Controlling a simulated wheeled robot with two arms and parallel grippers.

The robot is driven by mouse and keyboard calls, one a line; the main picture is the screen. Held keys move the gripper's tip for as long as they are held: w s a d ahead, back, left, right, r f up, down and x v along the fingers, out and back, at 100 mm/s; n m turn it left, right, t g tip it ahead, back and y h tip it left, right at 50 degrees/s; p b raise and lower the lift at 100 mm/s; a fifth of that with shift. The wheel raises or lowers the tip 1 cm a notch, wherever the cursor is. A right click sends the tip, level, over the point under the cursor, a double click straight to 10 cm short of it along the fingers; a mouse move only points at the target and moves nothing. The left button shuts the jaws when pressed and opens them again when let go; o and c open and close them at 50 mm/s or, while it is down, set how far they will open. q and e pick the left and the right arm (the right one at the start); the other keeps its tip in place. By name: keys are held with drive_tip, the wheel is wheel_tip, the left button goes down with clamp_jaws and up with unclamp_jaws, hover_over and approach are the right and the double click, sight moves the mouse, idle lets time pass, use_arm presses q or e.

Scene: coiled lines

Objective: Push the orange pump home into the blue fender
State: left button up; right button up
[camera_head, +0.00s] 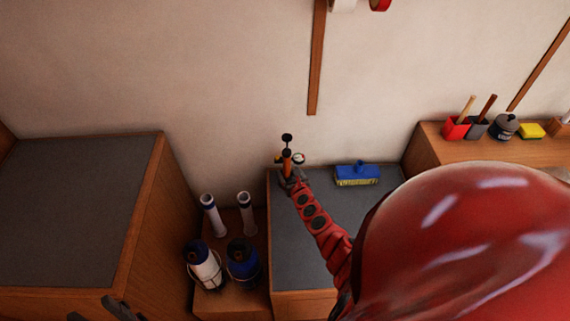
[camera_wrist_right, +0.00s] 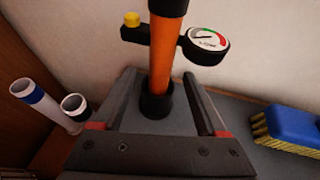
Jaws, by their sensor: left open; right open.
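The orange pump (camera_head: 287,166) stands upright on the grey-topped counter, near its back left corner. In the right wrist view the pump (camera_wrist_right: 164,62) has a black base, a round gauge and a yellow knob. My right gripper (camera_head: 291,184) is open, with its fingers on either side of the pump's lower part, apart from it. The blue fender (camera_head: 243,263) stands on the low wooden stand left of the counter, its dark top facing up. Its opening is too small to make out. My left gripper (camera_head: 118,306) shows partly at the bottom left edge, open and empty.
A white fender (camera_head: 206,269) with a blue top stands left of the blue one. Two white tubes (camera_head: 212,214) stand behind them. A blue brush (camera_head: 357,174) lies right of the pump. The left grey-topped counter (camera_head: 75,210) is clear. My red arm covers the lower right.

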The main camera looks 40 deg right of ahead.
sight(284, 150)
drive_tip(key=b+x, duration=0.3)
drive_tip(key=x, duration=0.2)
drive_tip(key=shift+f+b, duration=0.3)
drive_tip(key=shift+b+x, duration=0.55)
drive_tip(key=shift+x, duration=0.3)
drive_tip(key=shift+r, duration=0.2)
clamp_jaws()
drive_tip(key=shift+r, duration=0.15)
idle(0.9)
drive_tip(key=shift+r+p, duration=4)
drive_tip(key=shift+r, duration=0.1)
drive_tip(key=shift+w+a, duration=0.1)
drive_tip(key=shift+w, duration=0.05)
